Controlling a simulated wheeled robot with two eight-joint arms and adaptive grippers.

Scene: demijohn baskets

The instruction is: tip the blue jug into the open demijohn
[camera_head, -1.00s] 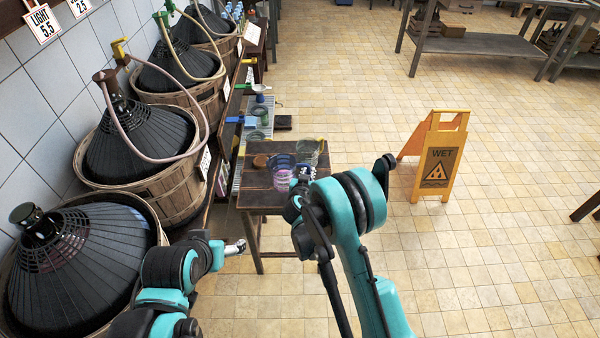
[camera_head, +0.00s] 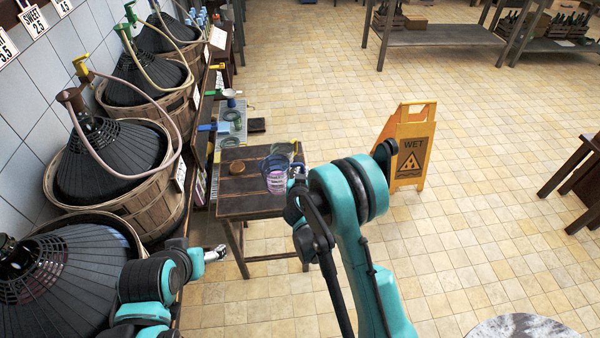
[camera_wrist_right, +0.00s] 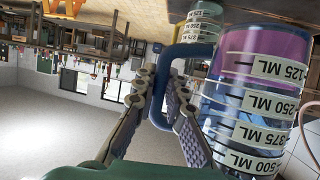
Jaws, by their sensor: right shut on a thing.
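The blue jug (camera_head: 274,176) is clear, with pink liquid low inside. My right gripper (camera_head: 296,183) is shut on its blue handle, as the right wrist view shows (camera_wrist_right: 166,100). The jug (camera_wrist_right: 255,95) looks upright, at the right edge of the small wooden table; whether it touches the top is unclear. My left gripper (camera_head: 214,254) is small, beside the table's left leg; its jaws are unclear. The nearest basketed demijohn (camera_head: 60,275) has a dark neck and no hose in view, partly cut off at left. A second demijohn (camera_head: 105,165) has a capped hose.
More demijohns with hoses line the left wall. A yellow wet-floor sign (camera_head: 408,150) stands at right. A round speckled top (camera_head: 525,328) shows at bottom right. Open tiled floor lies between.

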